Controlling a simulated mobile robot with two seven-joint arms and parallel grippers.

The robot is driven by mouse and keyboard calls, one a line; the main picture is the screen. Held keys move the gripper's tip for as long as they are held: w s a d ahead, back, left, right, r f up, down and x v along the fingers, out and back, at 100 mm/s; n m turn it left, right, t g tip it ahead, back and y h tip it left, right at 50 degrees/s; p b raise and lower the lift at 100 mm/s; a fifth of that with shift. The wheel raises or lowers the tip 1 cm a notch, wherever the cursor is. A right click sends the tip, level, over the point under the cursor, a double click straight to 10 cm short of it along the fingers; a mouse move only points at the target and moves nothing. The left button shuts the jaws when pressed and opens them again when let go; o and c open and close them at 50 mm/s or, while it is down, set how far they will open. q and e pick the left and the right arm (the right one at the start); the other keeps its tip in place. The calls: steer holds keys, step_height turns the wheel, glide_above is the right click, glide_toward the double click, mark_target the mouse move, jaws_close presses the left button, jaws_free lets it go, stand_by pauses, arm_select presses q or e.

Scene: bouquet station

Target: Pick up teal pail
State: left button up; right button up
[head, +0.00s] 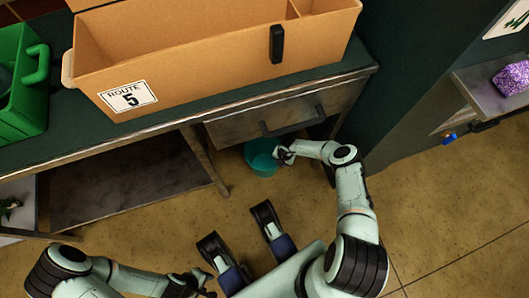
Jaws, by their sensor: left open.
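The teal pail (260,158) stands on the floor under the drawer of the workbench, at the middle of the head view. My right arm reaches down to it, and the right gripper (284,155) is at the pail's right rim. The gripper is small and dark here; I cannot tell whether its fingers are closed on the rim or only beside it. My left gripper (203,284) is open at the bottom edge of the view, well away from the pail, and I see nothing in it.
The workbench (185,115) carries an orange-brown bin (200,80) labelled Route 5 and a green crate (22,100). Its closed drawer (290,112) hangs above the pail. A bench leg stands left of the pail. A shelf (490,95) with a purple object is at right. Floor in front is open.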

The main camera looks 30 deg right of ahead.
jaws_close()
stand_by(1.4)
